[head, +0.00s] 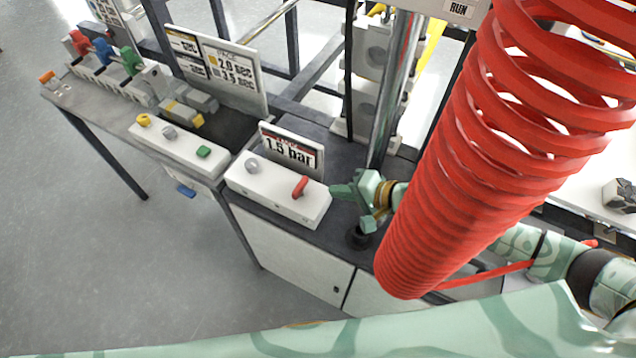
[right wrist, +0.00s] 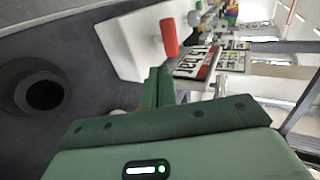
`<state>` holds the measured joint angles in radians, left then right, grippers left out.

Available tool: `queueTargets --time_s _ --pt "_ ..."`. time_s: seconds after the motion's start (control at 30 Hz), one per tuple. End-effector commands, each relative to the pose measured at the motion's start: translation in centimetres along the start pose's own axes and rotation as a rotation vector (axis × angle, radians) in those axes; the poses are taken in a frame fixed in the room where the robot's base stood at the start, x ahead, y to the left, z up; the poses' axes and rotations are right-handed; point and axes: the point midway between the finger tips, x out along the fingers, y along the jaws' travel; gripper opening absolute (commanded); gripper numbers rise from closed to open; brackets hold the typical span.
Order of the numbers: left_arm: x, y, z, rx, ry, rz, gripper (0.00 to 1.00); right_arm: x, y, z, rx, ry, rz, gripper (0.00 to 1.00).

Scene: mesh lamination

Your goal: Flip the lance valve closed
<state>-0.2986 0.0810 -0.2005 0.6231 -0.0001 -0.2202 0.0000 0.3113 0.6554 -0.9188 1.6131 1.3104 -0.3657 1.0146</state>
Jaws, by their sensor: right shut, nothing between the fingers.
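A red lever handle (head: 300,187), which looks like the lance valve, sits on the right end of a white box (head: 270,193) below a "1.5 bar" sign (head: 291,150). In the right wrist view the red handle (right wrist: 169,38) stands out from the white box, just beyond my fingertips. My right gripper (head: 335,191) is shut and empty, at the right end of the box, close to the handle. In the right wrist view its closed fingers (right wrist: 160,75) point toward the handle; I cannot tell if they touch it. My left gripper is not in view.
A large red coiled hose (head: 500,130) hangs over the right side, in front of my right arm. A second white box (head: 178,145) with yellow, grey and green knobs stands to the left. A metal post (head: 395,90) rises behind my gripper. A dark round opening (right wrist: 42,93) lies beside it.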

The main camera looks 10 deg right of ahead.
Motion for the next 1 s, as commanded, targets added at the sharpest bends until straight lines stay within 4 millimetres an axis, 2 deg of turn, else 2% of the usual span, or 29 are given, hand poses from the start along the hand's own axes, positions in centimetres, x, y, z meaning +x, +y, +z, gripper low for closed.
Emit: queueTargets --time_s 0.1,0.33,0.53,1.0 --pt "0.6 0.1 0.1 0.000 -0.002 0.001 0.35 2.6 0.1 0.1 0.000 -0.001 -0.001 0.00" --pt "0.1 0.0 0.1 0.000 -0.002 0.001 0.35 5.0 -1.7 0.0 -0.002 0.000 -0.001 0.00" --pt "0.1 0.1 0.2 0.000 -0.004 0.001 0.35 5.6 -2.0 0.0 -0.002 0.000 0.000 0.00" --pt "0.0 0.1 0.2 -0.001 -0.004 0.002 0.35 5.3 -1.8 -0.2 0.002 0.006 0.001 0.00"
